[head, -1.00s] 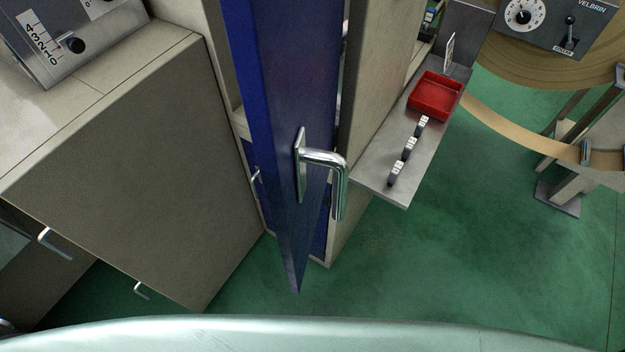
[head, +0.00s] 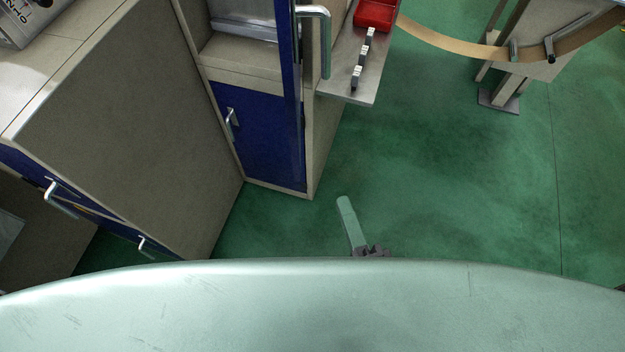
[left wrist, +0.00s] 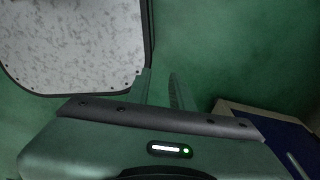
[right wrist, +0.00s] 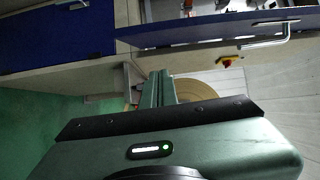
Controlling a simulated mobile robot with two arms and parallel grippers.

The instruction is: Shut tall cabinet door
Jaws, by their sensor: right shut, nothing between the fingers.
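The tall cabinet's blue door (head: 290,75) stands open in the head view, nearly edge-on, with its upper part cut off by the frame. Its silver bar handle (head: 326,45) is on the right face. The cabinet's interior (head: 240,57) shows left of the door. In the right wrist view, a blue door panel (right wrist: 205,28) with a bar handle (right wrist: 268,42) crosses the top. My right gripper (head: 344,202) is shut and empty, low over the floor, apart from the door; it also shows in the right wrist view (right wrist: 160,75). My left gripper (left wrist: 158,82) has its fingers apart, empty, over green floor.
A lower blue door (head: 265,140) is shut below the opening. A grey-beige cabinet (head: 125,120) stands left. A metal shelf (head: 355,85) with a red tray (head: 377,14) juts out right of the door. Green floor (head: 450,170) is clear at right.

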